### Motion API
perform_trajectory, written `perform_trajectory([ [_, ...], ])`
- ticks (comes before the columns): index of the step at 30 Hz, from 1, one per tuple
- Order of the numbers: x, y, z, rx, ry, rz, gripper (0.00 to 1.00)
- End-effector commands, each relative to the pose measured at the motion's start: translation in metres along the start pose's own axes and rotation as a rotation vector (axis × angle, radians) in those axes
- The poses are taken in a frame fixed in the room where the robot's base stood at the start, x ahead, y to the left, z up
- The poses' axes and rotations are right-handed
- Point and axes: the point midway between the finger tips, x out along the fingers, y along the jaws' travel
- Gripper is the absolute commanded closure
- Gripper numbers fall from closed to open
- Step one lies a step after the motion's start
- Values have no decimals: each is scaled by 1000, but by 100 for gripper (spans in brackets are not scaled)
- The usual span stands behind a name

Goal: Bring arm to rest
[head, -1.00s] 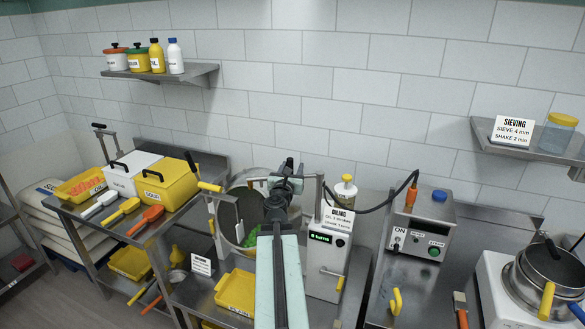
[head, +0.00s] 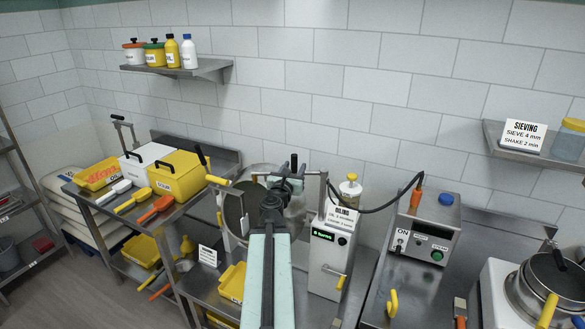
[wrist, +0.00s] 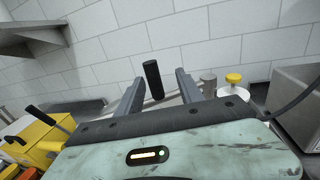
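My arm reaches forward from the bottom middle of the head view, its pale green link pointing at the metal drum (head: 236,208) of the oiling machine. My gripper (head: 284,180) is dark and sits in front of the drum's right side. In the wrist view my gripper (wrist: 159,78) has its two dark fingers well apart. A black upright handle (wrist: 153,80) shows between the fingers. It seems to stand beyond them, but I cannot tell how far. I see nothing held. The arm hides part of the drum.
The oiling unit (head: 329,262) with its sign stands just right of my arm. A steel control box (head: 425,232) with a cable is further right. Yellow and white bins (head: 176,178) and scoops fill the left table. A wall shelf (head: 205,74) holds jars. Floor shows at lower left.

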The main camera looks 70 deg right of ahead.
Motion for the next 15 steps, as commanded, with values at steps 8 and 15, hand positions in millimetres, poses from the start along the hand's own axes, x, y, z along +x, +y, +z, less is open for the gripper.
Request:
perform_trajectory([
  [8,4,-18,0,0,0,-21,56],
  [15,4,-15,0,0,0,-16,56],
])
